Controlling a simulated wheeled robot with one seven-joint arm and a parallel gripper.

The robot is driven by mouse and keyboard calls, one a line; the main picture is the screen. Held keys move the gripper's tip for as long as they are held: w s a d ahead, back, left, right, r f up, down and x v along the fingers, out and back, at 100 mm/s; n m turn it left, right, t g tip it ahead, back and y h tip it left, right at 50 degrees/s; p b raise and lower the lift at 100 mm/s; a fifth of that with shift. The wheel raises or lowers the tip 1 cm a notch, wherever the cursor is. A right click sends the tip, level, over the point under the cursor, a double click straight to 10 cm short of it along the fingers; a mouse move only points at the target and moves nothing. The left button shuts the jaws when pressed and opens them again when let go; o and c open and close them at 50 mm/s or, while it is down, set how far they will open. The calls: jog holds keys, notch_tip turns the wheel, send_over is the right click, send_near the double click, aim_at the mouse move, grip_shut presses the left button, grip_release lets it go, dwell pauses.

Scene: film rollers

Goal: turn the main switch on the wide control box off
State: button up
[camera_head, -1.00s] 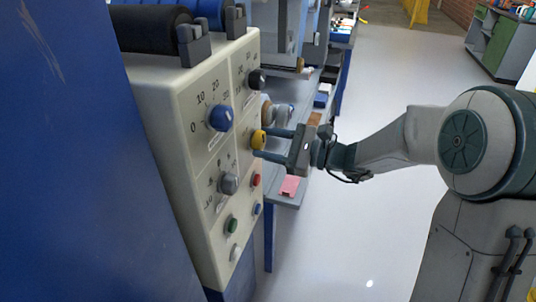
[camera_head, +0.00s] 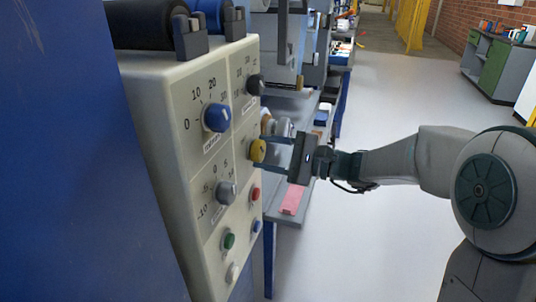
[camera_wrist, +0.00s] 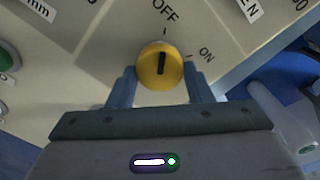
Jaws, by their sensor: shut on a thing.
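The wide control box is a cream panel (camera_head: 185,95) at the left of the head view. Its main switch is a round yellow knob (camera_head: 257,150), also in the middle of the wrist view (camera_wrist: 150,77). The knob's black mark stands nearly upright in the wrist view, towards the tick under OFF (camera_wrist: 165,11); the ON label (camera_wrist: 207,55) is to its right. My gripper (camera_head: 264,154) is shut on the yellow knob, with one finger on each side in the wrist view (camera_wrist: 160,88).
A blue knob (camera_head: 216,117), a black knob (camera_head: 255,84), a grey knob (camera_head: 226,192) and several small buttons surround the switch. A dark roller (camera_head: 145,25) lies on top of the box. Shelves with a pink item (camera_head: 291,201) stand behind. Open floor (camera_head: 385,105) lies to the right.

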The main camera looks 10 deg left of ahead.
jog(key=o, duration=1)
jog(key=shift+d, duration=0.1)
jog(key=s+d+p, duration=0.1)
jog(key=d+p, duration=0.1)
jog(key=d, duration=1.1)
jog(key=shift+d, duration=0.35)
